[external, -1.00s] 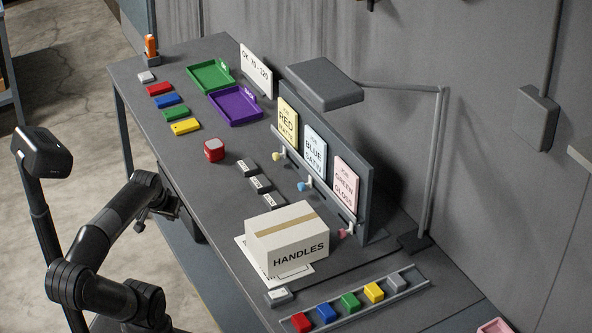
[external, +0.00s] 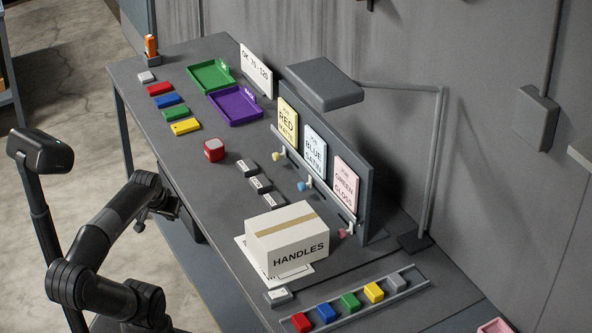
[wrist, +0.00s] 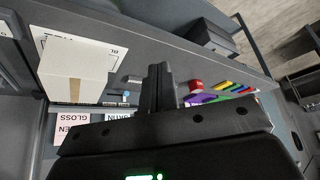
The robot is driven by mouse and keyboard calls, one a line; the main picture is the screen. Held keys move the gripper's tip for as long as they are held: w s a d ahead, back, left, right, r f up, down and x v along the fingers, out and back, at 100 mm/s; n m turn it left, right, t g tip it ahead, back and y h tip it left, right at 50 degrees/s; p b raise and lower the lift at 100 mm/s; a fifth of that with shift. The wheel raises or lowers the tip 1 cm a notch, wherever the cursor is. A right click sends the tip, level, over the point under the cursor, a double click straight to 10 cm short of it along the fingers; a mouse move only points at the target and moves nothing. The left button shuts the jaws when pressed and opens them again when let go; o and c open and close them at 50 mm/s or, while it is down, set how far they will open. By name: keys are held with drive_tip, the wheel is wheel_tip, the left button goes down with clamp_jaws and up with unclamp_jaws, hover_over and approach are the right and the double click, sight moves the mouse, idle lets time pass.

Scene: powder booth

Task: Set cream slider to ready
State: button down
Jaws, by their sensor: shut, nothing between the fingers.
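A job board (external: 368,195) stands at the back of the bench with three cards above small coloured knobs. The pale yellow or cream knob (external: 277,156) is at its left end, below the RED MATTE card (external: 287,124). A blue knob (external: 302,187) and a pink knob (external: 344,233) are further right. The ready marking is too small to read. My gripper (external: 142,225) is by the bench's front edge, well apart from the knobs. In the wrist view my gripper (wrist: 157,72) has its dark fingers together and empty. The cream knob cannot be made out in the wrist view.
A HANDLES carton (external: 290,240) stands in front of the board's right end. A lamp (external: 325,83) overhangs the board. Bare bench lies left of the cream knob.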

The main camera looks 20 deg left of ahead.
drive_tip(key=w+d+r+m+g+h, duration=0.1)
drive_tip(key=w+d+r, duration=0.15)
drive_tip(key=w, duration=0.75)
drive_tip(key=w+d+r+m+g+h, duration=0.1)
drive_tip(key=w+r+h, duration=0.15)
drive_tip(key=w, duration=0.85)
drive_tip(key=w+d+r+m, duration=0.1)
drive_tip(key=w+d+r, duration=0.15)
drive_tip(key=w, duration=0.75)
drive_tip(key=w+a+f+m+h, duration=0.1)
drive_tip(key=w+f, duration=0.3)
drive_tip(key=w, duration=0.4)
drive_tip(key=w+a+f+m+h, duration=0.1)
drive_tip(key=w+a+f+h, duration=0.2)
drive_tip(key=w, duration=0.5)
drive_tip(key=w+a+f+m+h, duration=0.1)
drive_tip(key=w+f+h, duration=0.2)
drive_tip(key=w+f, duration=0.3)
drive_tip(key=shift+w+a+g, duration=0.3)
drive_tip(key=shift+w+a, duration=0.1)
drive_tip(key=shift+w, duration=1.2)
